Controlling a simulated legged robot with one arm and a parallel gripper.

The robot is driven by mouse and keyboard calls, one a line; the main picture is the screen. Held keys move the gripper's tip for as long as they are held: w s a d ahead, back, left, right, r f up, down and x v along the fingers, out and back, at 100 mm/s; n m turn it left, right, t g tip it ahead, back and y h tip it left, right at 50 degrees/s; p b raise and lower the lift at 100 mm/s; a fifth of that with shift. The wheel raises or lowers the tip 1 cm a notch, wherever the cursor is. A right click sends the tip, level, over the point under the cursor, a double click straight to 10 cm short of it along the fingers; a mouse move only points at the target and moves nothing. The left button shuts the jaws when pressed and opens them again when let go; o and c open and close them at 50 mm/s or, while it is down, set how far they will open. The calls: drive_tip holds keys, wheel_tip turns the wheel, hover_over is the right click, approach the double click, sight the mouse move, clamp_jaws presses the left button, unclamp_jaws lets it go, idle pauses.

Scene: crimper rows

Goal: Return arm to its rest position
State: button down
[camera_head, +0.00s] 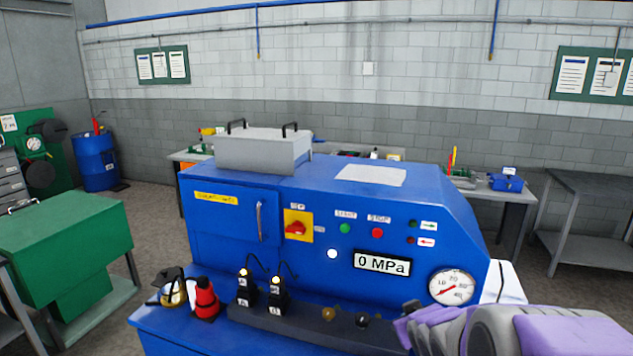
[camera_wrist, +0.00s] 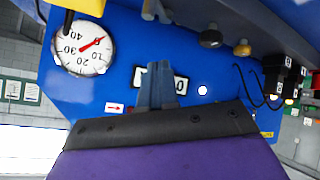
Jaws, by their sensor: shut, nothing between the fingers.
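My gripper (camera_head: 408,312) is at the lower right of the head view, in front of the blue machine (camera_head: 330,220). The purple and grey arm behind it comes in from the lower right edge. In the wrist view my gripper (camera_wrist: 156,72) shows as two grey fingers close together, shut with nothing between them. They point toward the machine's front panel and overlap its pressure display (camera_wrist: 181,85). I cannot tell the exact gap between the fingers and the panel. In the head view the display (camera_head: 382,263) reads 0 MPa.
The gauge (camera_head: 451,288) sits right of the display. Two black knobbed blocks (camera_head: 262,292) and a red item (camera_head: 205,299) stand on the machine's front ledge. A green cabinet (camera_head: 60,235) is at left. A grey table (camera_head: 590,200) stands right, with open floor before it.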

drive_tip(key=s+a+f+m+g, duration=0.1)
drive_tip(key=s+g, duration=0.3)
drive_tip(key=s, duration=0.8)
drive_tip(key=s+a+f+m+g, duration=0.1)
drive_tip(key=s+a+g, duration=0.2)
drive_tip(key=s, duration=1)
drive_tip(key=s+a+f+m+g, duration=0.1)
drive_tip(key=s+g, duration=0.4)
drive_tip(key=s, duration=0.7)
drive_tip(key=shift+s+a+m+y+b, duration=0.4)
drive_tip(key=shift+a, duration=0.25)
